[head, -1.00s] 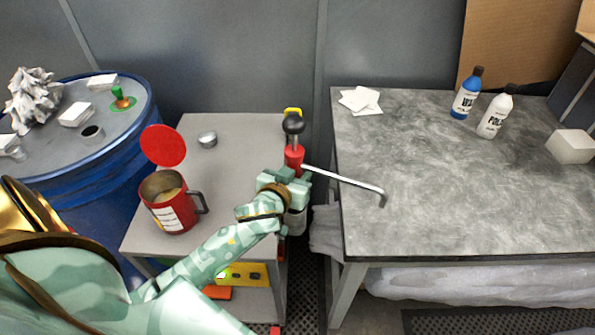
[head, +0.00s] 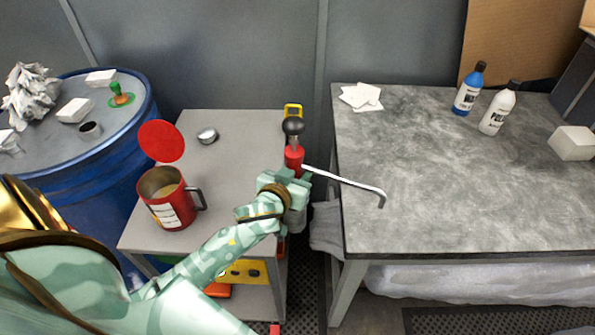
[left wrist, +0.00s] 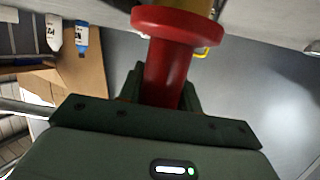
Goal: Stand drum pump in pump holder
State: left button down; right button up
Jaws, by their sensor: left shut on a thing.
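The drum pump has a red body (head: 294,158), a black ball knob on top and a bent silver spout reaching right toward the grey table. My left gripper (head: 288,176) is shut on its red body, over the right edge of the small grey cart. The pump looks roughly upright; its lower part is mostly hidden behind my gripper and wrist. In the left wrist view the red body (left wrist: 168,70) with its wide collar sits between the fingers. I cannot pick out the pump holder with certainty. My right gripper is not in view.
The blue drum (head: 120,175) stands left; the grey table (head: 440,190) right is largely clear.

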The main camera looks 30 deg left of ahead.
pick_arm(q)
jog(key=shift+f+b, duration=1.35)
jog(key=shift+f, duration=0.4)
dwell(0.8)
jog(key=c, duration=0.9)
grip_release()
jog(key=shift+s+f, duration=0.1)
jog(key=shift+f, duration=0.2)
jog(key=p+v, duration=0.2)
jog(key=v, duration=1.4)
jog(key=shift+s+d+r+p, duration=0.1)
jog(key=shift+r+p, duration=0.15)
jog(key=shift+p, duration=0.1)
